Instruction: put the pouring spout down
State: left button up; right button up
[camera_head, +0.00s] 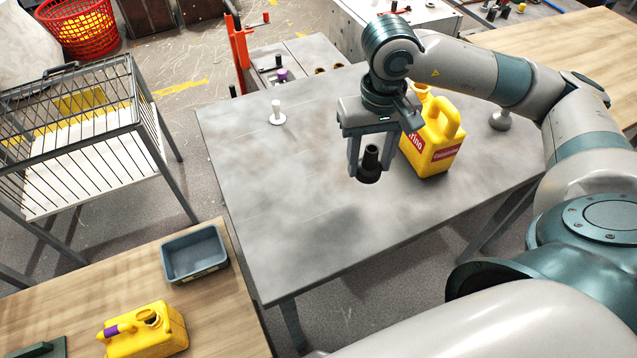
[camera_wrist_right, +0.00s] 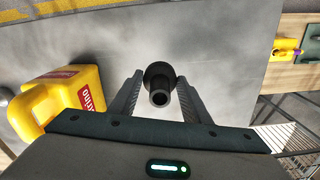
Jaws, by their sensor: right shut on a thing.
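The black pouring spout (camera_head: 369,168) is upright between the fingers of my right gripper (camera_head: 368,165), over the grey metal table (camera_head: 280,210). In the right wrist view the spout (camera_wrist_right: 158,88) sits between the two fingertips, its narrow open end toward the camera and its wide collar beyond. My right gripper (camera_wrist_right: 158,98) is shut on it. From these views I cannot tell whether the spout's base touches the tabletop. My left gripper does not show.
A yellow jerry can (camera_head: 434,140) stands on the grey table just right of my gripper. A white peg-like piece (camera_head: 277,115) stands at the back left. Another yellow can (camera_head: 148,333) and a grey-blue tray (camera_head: 195,254) are on the wooden table. The grey table's left and front are clear.

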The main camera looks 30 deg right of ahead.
jog(key=w+a+f+p, duration=0.1)
jog(key=w+a, duration=0.1)
jog(key=p, duration=0.3)
send_over(319, 196)
notch_tip(319, 196, down, 5)
jog(key=shift+r, duration=0.1)
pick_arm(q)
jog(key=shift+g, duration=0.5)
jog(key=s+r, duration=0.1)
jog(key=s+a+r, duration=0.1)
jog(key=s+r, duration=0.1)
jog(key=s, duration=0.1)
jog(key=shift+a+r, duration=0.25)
pick_arm(e)
jog(key=shift+f+p, duration=0.95)
jog(key=shift+f, duration=1.05)
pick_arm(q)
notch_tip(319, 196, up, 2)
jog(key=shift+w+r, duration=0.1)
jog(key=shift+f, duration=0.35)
pick_arm(e)
jog(key=shift+f, duration=0.25)
